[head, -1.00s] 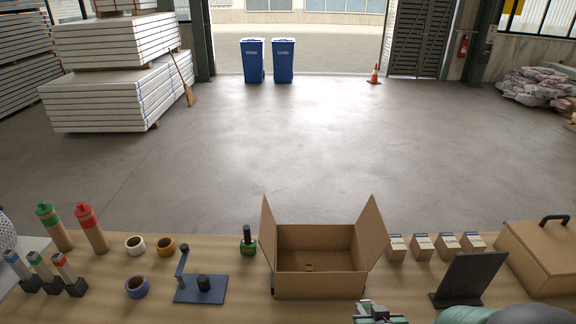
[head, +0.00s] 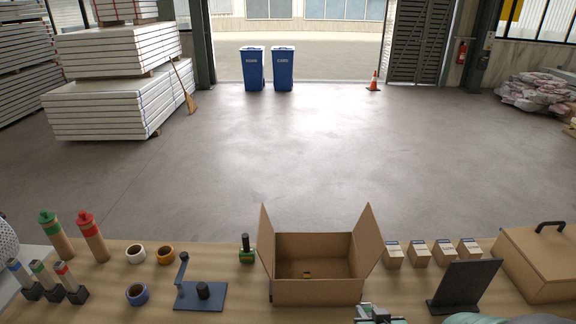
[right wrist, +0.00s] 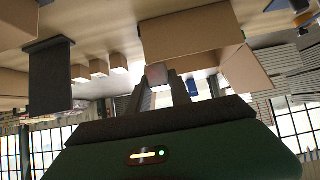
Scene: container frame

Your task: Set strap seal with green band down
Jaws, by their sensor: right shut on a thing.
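My right gripper (head: 374,312) is at the bottom edge of the head view, in front of the right corner of the open cardboard box (head: 318,292). A small dark and yellow piece (head: 307,275) lies inside the box. My left gripper is not in view.
A black slanted panel (head: 464,286) and a lidded carton (head: 540,262) stand to the right, with small cartons (head: 418,254) behind. Left are tape rolls (head: 136,254), a blue-based device (head: 208,295) and several banded tools.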

